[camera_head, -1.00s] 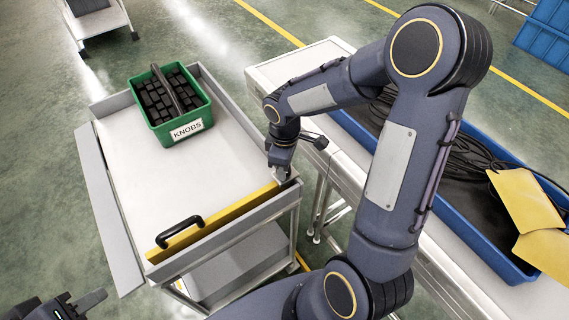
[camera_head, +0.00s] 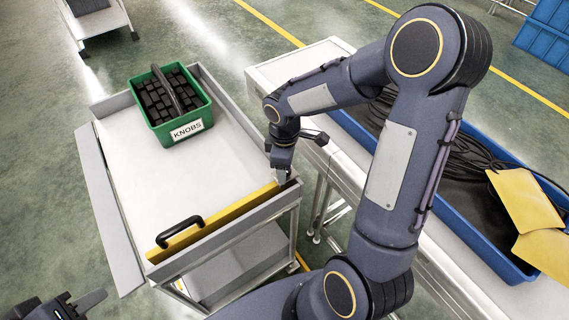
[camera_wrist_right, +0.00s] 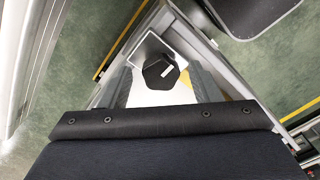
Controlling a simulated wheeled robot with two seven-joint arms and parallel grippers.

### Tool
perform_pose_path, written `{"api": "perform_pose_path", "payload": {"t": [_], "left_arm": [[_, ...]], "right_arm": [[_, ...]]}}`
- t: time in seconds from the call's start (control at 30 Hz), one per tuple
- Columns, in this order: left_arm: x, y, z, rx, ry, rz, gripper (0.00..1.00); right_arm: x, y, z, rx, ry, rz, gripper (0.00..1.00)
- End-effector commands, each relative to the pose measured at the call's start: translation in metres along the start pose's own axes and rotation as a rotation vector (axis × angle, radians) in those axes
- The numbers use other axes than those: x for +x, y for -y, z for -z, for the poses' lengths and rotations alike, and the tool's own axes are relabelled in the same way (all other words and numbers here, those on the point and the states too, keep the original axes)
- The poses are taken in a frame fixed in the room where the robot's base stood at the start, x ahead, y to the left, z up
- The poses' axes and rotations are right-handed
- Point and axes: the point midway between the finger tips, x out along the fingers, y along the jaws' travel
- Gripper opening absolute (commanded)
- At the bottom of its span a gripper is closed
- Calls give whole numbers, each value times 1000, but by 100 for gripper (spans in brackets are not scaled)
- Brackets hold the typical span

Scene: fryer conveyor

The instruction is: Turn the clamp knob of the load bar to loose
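The yellow load bar (camera_head: 222,218) lies along the near side of the grey cart, with a black handle (camera_head: 180,230) at its left end. My right gripper (camera_head: 281,178) points down at the bar's right end and hides the clamp knob there in the head view. In the right wrist view the black, many-sided clamp knob (camera_wrist_right: 160,72) with a white mark sits between the two grey fingers of my right gripper (camera_wrist_right: 161,84). Gaps show between knob and fingers. My left gripper (camera_head: 86,296) is empty and open at the lower left, apart from the cart.
A green bin (camera_head: 173,112) labelled KNOBS, full of black parts, stands at the cart's far end. The white cart top (camera_head: 140,180) is otherwise clear. A conveyor frame (camera_head: 295,68) and a blue tray (camera_head: 470,240) with cables and yellow sheets lie to the right.

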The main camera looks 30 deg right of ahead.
Motion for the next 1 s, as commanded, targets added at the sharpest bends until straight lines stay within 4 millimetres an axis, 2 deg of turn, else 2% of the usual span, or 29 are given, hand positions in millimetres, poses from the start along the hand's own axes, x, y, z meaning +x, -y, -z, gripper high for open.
{"api": "perform_pose_path", "payload": {"t": [0.23,0.33,0.7,0.83,1.0], "left_arm": [[0,0,0,0,0,0,36],[0,0,0,0,0,0,36],[1,1,-1,0,0,0,36],[2,1,-1,0,0,0,36],[2,1,-1,0,0,0,36]], "right_arm": [[0,1,0,0,2,2,57],[-5,0,0,1,1,1,57],[-64,-1,0,1,-2,-2,57],[-75,0,0,0,1,0,57],[-78,0,0,0,0,1,57]]}}
